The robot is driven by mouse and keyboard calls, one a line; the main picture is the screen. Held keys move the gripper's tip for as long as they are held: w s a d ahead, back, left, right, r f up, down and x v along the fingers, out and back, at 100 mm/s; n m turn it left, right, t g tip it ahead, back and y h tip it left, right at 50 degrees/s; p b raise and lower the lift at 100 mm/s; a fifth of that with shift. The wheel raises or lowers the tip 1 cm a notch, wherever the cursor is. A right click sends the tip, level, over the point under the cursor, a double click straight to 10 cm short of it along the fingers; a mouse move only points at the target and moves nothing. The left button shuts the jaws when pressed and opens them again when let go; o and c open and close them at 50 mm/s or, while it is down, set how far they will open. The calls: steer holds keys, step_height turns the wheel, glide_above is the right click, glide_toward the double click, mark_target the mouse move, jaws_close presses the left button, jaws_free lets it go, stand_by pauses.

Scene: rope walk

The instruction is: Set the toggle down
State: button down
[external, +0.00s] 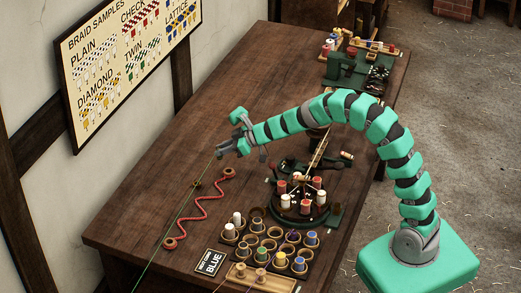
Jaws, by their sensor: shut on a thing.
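My gripper (222,150) is over the left part of the wooden table, above the far end of the red wavy cord. Its jaws are shut on the toggle, which is too small and too covered by the fingers to make out. A thin green line (178,218) runs from the fingertips down past the table's left edge to the bottom of the picture. I cannot tell how far the jaws are above the table.
The red wavy cord (203,207) lies on the table (150,180) with a small brown piece (196,184) beside it. The table's far middle is bare.

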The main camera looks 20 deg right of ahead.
steer(key=w+d+m+t+h+b, duration=0.2)
steer(key=w+d+m+t+b, duration=0.1)
steer(key=w+d, duration=0.55)
steer(key=f+b, duration=0.2)
steer(key=f, duration=0.1)
steer(key=f+b, duration=0.3)
steer(key=s+d+f+b, duration=0.1)
steer(key=f+b, duration=0.1)
steer(key=f, duration=0.2)
steer(key=shift+d+f, duration=0.1)
steer(key=c, duration=1.3)
jaws_free()
